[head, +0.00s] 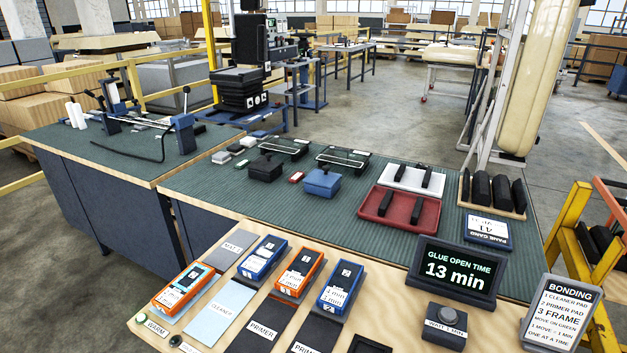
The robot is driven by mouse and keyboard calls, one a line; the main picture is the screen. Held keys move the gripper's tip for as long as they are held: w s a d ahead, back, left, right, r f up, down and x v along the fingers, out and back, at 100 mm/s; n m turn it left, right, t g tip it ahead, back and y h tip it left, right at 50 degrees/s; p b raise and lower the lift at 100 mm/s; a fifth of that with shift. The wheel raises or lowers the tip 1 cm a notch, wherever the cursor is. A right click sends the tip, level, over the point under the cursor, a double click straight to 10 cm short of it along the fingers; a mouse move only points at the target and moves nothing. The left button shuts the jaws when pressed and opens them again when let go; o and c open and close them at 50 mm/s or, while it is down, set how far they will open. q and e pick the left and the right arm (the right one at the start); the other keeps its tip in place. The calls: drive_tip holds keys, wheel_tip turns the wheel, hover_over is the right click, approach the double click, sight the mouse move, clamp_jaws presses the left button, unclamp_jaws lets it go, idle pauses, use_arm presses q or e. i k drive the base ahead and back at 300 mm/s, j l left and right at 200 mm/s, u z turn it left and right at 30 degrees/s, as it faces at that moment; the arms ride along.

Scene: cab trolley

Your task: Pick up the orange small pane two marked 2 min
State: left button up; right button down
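Two orange-framed small panes lie on the wooden front board. One orange pane (299,272) lies in the middle of the row on a dark grey pad, with white labels whose minute mark is too small to read surely. The other orange pane (184,287) is at the left end of the row, with a light blue area and white labels. A blue pane (262,258) lies between them, and another blue pane (340,287) lies right of the middle orange one. None of them is held. Neither of my grippers is in view.
A display (455,272) reads "GLUE OPEN TIME 13 min"; a dark button box (445,325) stands in front of it. A bonding sign (561,311) stands at right. The green mat (235,190) behind holds red and white trays and small boxes.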

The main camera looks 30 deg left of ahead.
sight(180, 290)
drive_tip(key=k+u, duration=0.1)
drive_tip(key=u, duration=1.95)
drive_tip(key=i+j+z, duration=0.15)
drive_tip(key=j+z, duration=0.2)
drive_tip(key=i+j+z, duration=0.25)
drive_tip(key=j+z, duration=0.15)
drive_tip(key=i+j+z, duration=0.1)
drive_tip(key=j+z, duration=0.3)
drive_tip(key=j, duration=0.2)
drive_tip(key=i+j+z, duration=0.1)
drive_tip(key=j+z, duration=0.3)
drive_tip(key=j, duration=0.2)
drive_tip(key=j+z, duration=0.4)
drive_tip(key=j, duration=0.15)
drive_tip(key=i+j+z, duration=0.15)
drive_tip(key=j+z, duration=0.15)
drive_tip(key=i+j+z, duration=0.15)
drive_tip(key=j+z, duration=0.2)
drive_tip(key=i+j+z, duration=0.1)
drive_tip(key=j+z, duration=0.5)
drive_tip(key=j, duration=0.2)
